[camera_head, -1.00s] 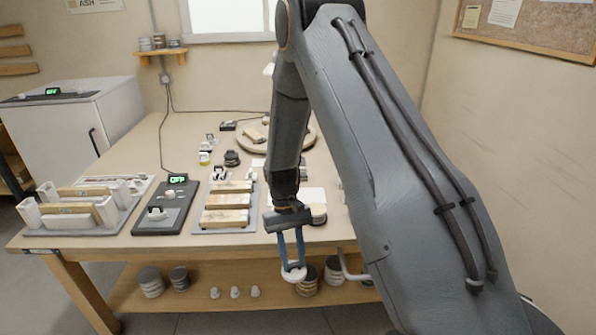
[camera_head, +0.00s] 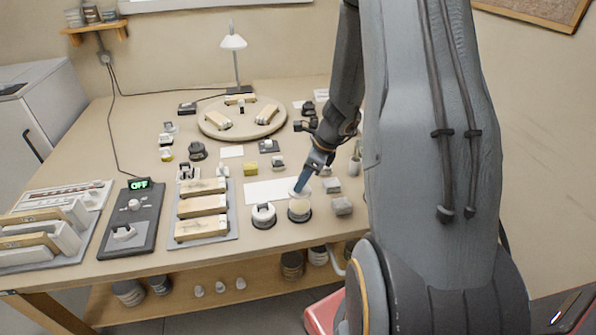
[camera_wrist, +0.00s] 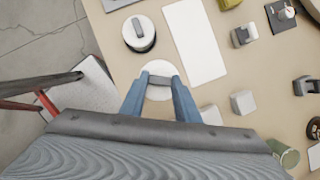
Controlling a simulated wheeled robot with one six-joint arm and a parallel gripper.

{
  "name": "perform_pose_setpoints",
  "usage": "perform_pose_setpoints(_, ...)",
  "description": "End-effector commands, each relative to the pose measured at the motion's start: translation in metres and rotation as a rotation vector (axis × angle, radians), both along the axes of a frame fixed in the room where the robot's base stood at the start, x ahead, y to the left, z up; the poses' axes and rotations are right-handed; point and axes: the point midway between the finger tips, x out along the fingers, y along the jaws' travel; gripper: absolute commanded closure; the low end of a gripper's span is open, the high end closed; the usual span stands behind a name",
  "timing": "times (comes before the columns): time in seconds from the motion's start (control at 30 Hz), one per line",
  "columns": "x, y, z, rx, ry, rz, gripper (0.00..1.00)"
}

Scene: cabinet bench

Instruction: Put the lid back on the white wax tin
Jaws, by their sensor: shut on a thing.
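My gripper (camera_head: 302,186) is shut on a white round lid (camera_wrist: 158,92). The fingers grip the lid's grey handle bar (camera_wrist: 161,79) in the wrist view. In the head view the lid (camera_head: 294,192) is at the top of a pale tin with a dark base (camera_head: 299,211), near the table's front edge. I cannot tell whether the lid is seated or just above the rim. In the wrist view the lid hides the tin below it.
A second round white tin with a dark handle (camera_head: 263,215) stands close on the left. A white sheet (camera_head: 270,191) lies behind. Grey blocks (camera_head: 342,206) stand just to the right. A tray of wooden blocks (camera_head: 205,236) lies further left.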

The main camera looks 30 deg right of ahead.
Motion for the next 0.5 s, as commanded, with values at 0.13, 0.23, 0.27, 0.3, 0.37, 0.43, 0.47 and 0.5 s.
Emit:
perform_pose_setpoints(0.13,0.0,-0.001,-0.002,0.0,0.0,-0.022,0.92)
perform_pose_setpoints(0.23,0.0,0.0,-0.007,0.001,0.001,-0.018,0.92)
perform_pose_setpoints(0.27,0.0,0.001,-0.009,0.001,0.001,-0.018,0.92)
perform_pose_setpoints(0.3,0.001,0.001,-0.011,0.001,0.001,-0.017,0.92)
perform_pose_setpoints(0.37,0.001,0.001,-0.016,0.001,0.001,-0.016,0.92)
perform_pose_setpoints(0.43,0.001,0.001,-0.021,0.001,0.001,-0.016,0.92)
perform_pose_setpoints(0.47,0.001,0.001,-0.024,0.001,0.001,-0.016,0.92)
perform_pose_setpoints(0.5,0.001,0.0,-0.027,0.001,0.001,-0.016,0.92)
